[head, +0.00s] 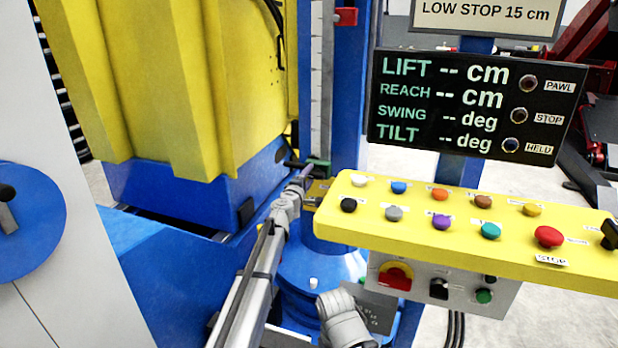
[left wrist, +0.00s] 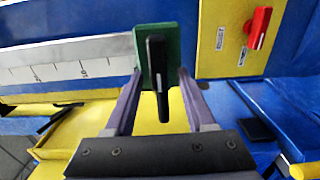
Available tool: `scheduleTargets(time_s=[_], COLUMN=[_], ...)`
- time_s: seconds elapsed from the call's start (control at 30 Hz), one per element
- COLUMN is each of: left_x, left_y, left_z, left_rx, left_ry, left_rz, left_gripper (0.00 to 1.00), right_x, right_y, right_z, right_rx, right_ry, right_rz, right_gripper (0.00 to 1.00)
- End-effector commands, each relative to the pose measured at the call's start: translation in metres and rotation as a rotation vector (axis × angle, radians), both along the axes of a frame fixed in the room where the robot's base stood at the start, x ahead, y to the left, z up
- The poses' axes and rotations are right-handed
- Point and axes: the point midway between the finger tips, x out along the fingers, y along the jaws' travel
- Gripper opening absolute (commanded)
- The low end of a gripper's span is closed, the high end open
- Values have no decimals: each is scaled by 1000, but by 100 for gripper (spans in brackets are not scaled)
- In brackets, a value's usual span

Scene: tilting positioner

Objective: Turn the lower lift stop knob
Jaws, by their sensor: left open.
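The lower lift stop is a green block (left wrist: 144,62) with a black lever-shaped knob (left wrist: 157,70) on its face. It sits at the end of the white scale (left wrist: 90,70) in the left wrist view. In the head view the green block (head: 319,170) shows small at the foot of the upright scale (head: 317,90), partly hidden by my gripper. My left gripper (left wrist: 160,76) is open, with one finger on each side of the knob and gaps showing. In the head view my left gripper (head: 303,176) reaches up to the block.
A yellow button panel (head: 460,235) stands close to the right of my left gripper. A black display (head: 470,105) hangs above it. A yellow and blue machine body (head: 170,90) is on the left. A red stop block (head: 346,16) sits higher on the blue column (head: 350,80).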

Motion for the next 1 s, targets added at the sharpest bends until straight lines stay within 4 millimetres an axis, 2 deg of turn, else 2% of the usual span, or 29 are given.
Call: scheduleTargets(time_s=[0.27,0.73,1.0], left_x=[-7,-71,-74], left_y=[2,23,24], left_z=[0,0,0], left_rx=[0,0,0], left_ry=[0,0,0], left_rz=[0,1,0], left_gripper=[55,55,55], right_x=[0,0,0], right_y=[0,0,0], right_z=[0,0,0], right_rx=[0,0,0], right_ry=[0,0,0], right_rz=[0,0,0], right_gripper=[50,50,50])
